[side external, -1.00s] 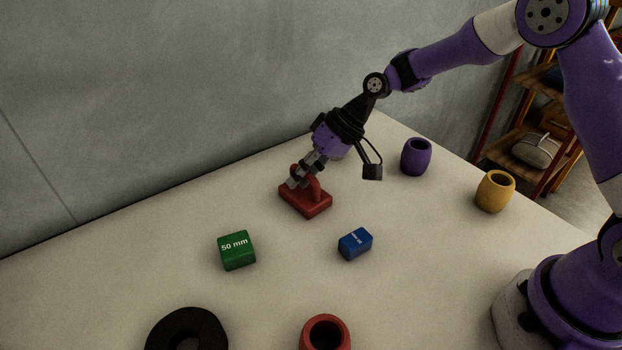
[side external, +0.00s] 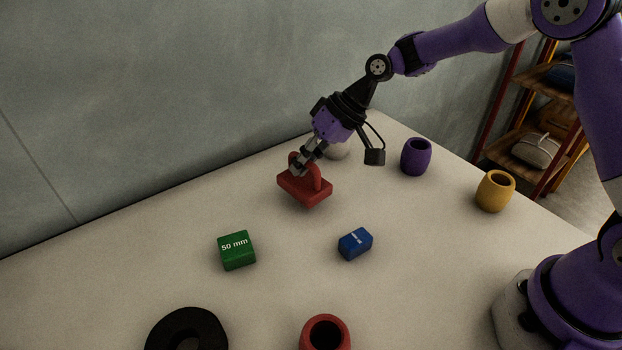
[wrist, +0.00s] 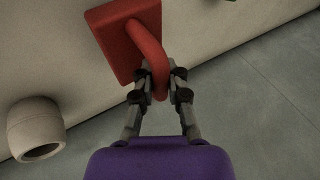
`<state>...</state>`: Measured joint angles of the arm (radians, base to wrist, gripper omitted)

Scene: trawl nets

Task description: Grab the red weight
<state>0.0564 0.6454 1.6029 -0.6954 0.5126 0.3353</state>
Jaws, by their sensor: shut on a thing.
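The red weight (side external: 304,190) is a flat red block with a red arched handle on top. It hangs slightly tilted a little above the table, near the table's back edge, in the side external view. My gripper (side external: 297,170) is shut on its handle from above. In the wrist view the weight (wrist: 118,42) shows at the top, and the two fingers of my gripper (wrist: 160,97) press on either side of the handle. The fingers hide part of the handle.
A green "50 mm" block (side external: 237,251) and a blue block (side external: 355,244) lie in front. Purple (side external: 416,157), yellow (side external: 495,191) and red (side external: 325,333) hollow barrels and a black ring (side external: 187,330) stand around. A pale barrel (wrist: 36,128) is close by. The wall rises behind.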

